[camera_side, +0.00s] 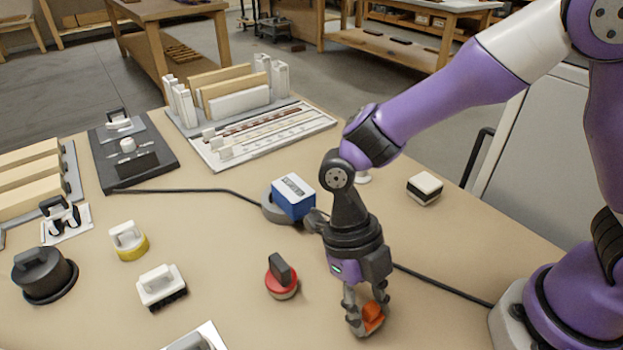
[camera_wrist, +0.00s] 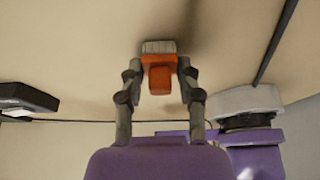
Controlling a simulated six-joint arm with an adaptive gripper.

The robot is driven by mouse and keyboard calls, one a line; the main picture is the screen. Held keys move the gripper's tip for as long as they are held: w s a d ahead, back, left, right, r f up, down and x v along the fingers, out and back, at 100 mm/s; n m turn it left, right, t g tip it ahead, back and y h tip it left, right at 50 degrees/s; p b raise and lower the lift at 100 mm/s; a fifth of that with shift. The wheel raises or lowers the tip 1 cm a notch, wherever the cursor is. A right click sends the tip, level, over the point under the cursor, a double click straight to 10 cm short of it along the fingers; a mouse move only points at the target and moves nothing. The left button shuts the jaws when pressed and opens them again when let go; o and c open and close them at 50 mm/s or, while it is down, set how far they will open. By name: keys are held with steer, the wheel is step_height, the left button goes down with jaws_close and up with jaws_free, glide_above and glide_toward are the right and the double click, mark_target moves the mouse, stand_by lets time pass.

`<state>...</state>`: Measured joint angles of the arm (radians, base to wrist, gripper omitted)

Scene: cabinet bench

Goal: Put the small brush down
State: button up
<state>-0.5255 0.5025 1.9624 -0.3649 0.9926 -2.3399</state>
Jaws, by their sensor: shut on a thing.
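The small brush is orange with a pale grey end. In the side view the brush (camera_side: 373,315) shows between the fingers of my gripper (camera_side: 366,312), low over the front right of the bench. In the wrist view my gripper (camera_wrist: 158,82) has a finger on each side of the orange part of the brush (camera_wrist: 159,72), shut on it. The pale end (camera_wrist: 159,47) points away from the palm toward the bench. A shadow shows on the bench near it. I cannot tell whether the brush touches the bench top.
A red round block with a dark handle (camera_side: 282,276) stands left of my gripper. A blue box (camera_side: 293,196) sits behind. A white-topped brush (camera_side: 162,287) and a dark round pot (camera_side: 43,274) stand farther left. A black cable (camera_side: 440,284) crosses the bench behind my gripper. Bare bench lies around it.

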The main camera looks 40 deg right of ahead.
steer(key=o, duration=0.9)
steer(key=shift+c, duration=0.2)
steer(key=shift+w+r, duration=0.15)
steer(key=shift+r, duration=0.25)
steer(key=w+d+r+m+t+y, duration=0.1)
steer(key=w+d+r+m+t, duration=0.15)
steer(key=r+m, duration=0.45)
steer(key=w+d+r+m+t+y, duration=0.1)
steer(key=d+r+m+t, duration=0.1)
steer(key=d+r+m, duration=0.45)
steer(key=s+d+r+m+t+h, duration=0.1)
steer(key=d+m+t, duration=0.4)
steer(key=m, duration=1.7)
steer(key=d+h, duration=0.1)
steer(key=d, duration=0.2)
steer(key=shift+s+r+t, duration=0.3)
steer(key=shift+r+t, duration=0.05)
steer(key=shift+m, duration=0.25)
